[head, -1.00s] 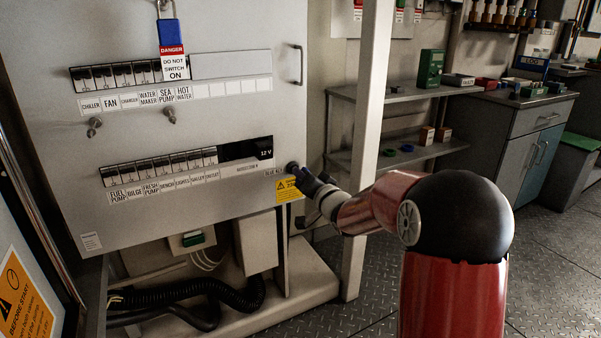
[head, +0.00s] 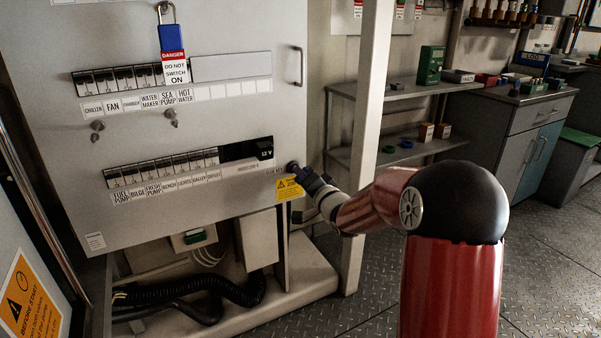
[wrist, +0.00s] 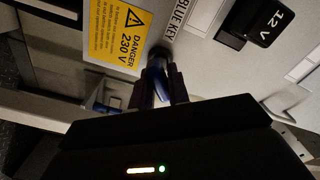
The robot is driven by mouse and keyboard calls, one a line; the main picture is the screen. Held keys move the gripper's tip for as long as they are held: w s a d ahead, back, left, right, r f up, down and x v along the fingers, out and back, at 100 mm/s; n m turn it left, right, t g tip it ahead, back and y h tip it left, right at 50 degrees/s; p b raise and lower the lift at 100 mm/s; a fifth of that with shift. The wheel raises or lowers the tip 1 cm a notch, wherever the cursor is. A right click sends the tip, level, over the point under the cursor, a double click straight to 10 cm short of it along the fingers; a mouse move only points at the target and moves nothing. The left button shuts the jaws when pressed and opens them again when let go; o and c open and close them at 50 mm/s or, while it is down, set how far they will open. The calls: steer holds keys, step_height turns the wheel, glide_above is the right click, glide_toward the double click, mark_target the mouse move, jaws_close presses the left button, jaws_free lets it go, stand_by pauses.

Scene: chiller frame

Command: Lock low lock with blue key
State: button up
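The low lock (wrist: 156,54) is a round cylinder at the lower right of the grey panel, beside a "BLUE KEY" label (wrist: 181,18). In the head view the low lock (head: 292,167) sits just above a yellow danger label. My gripper (wrist: 162,88) is right in front of the low lock, its dark fingers closed around the blue key (wrist: 161,86). The key points at the lock and seems to be in it or touching it. The fingers hide most of the key, so I cannot tell how deep it sits or how far it is turned.
A blue padlock (head: 172,37) with a danger tag hangs at the panel's top. Two small metal knobs or locks (head: 170,115) sit below the upper breaker row. A white post (head: 367,130) stands close right of my gripper. Cables (head: 215,288) lie below the panel.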

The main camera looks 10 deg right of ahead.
stand_by(0.3)
steer(key=shift+m+p, duration=0.65)
steer(key=shift+m, duration=2.85)
steer(key=o, duration=1)
